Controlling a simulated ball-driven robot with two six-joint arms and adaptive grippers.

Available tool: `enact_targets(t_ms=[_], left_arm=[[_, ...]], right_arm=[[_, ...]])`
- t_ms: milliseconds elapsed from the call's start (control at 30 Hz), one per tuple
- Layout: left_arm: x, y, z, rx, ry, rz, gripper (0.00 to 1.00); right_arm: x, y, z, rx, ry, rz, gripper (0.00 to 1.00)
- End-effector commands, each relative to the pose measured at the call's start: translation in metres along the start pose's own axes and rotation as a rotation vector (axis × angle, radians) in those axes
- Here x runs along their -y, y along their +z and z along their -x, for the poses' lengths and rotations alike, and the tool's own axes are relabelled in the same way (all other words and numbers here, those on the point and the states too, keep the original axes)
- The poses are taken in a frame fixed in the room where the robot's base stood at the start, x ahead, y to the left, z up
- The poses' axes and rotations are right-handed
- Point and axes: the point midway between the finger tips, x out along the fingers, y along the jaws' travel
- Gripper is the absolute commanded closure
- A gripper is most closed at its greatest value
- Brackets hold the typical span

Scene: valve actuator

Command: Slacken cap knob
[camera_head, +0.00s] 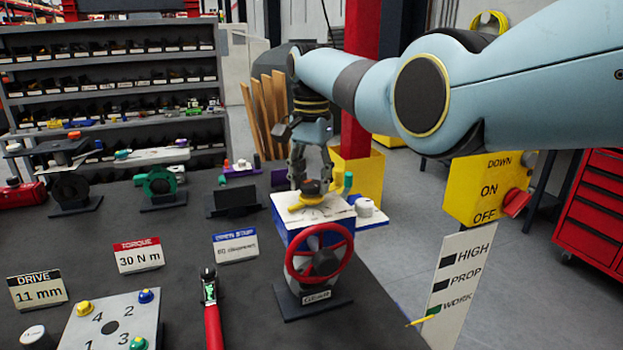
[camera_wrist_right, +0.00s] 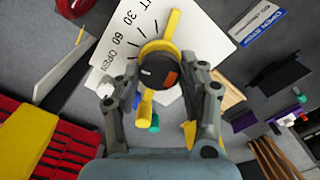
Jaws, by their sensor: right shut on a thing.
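The valve actuator (camera_head: 319,230) stands on the dark bench, with a white top, a red handwheel (camera_head: 319,253) on its front and a grey base. On its top is a dark round cap knob (camera_head: 312,187) above a yellow pointer (camera_head: 307,201). My right gripper (camera_head: 311,181) reaches down from above with its fingers on either side of the knob. In the right wrist view the knob (camera_wrist_right: 158,70), with an orange mark, sits between the fingertips (camera_wrist_right: 159,74), over a dial printed with 30, 60 and OPEN. My left gripper is not in view.
A red-handled tool (camera_head: 213,315) and a numbered plate (camera_head: 112,320) lie at front left. Sign cards, including a torque card (camera_head: 139,255), stand on the bench. A white-topped round part (camera_head: 365,206) is close right of the actuator. A yellow switch box (camera_head: 487,190) stands further right.

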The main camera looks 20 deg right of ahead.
Motion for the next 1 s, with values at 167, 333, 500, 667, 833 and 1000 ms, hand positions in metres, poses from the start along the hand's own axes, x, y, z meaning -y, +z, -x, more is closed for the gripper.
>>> enact_targets(t_ms=[167, 333, 500, 667, 833, 1000], left_arm=[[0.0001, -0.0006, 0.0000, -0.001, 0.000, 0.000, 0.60], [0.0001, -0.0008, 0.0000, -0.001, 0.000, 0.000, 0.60], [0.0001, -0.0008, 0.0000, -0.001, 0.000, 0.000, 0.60], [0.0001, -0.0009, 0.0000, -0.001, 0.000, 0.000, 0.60], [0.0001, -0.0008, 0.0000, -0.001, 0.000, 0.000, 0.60], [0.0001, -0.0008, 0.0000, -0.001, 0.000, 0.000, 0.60]], right_arm=[[0.0004, -0.0003, 0.0006, -0.001, -0.001, 0.168, 0.90], [0.0007, -0.0003, 0.0007, -0.001, -0.001, 0.329, 0.90], [0.0009, -0.0002, 0.0008, -0.002, -0.001, 0.490, 0.90], [0.0011, -0.0002, 0.0009, -0.002, -0.001, 0.642, 0.90], [0.0013, -0.0001, 0.0010, -0.002, -0.001, 0.797, 0.90], [0.0014, 0.0000, 0.0011, -0.003, -0.001, 0.930, 0.90]])
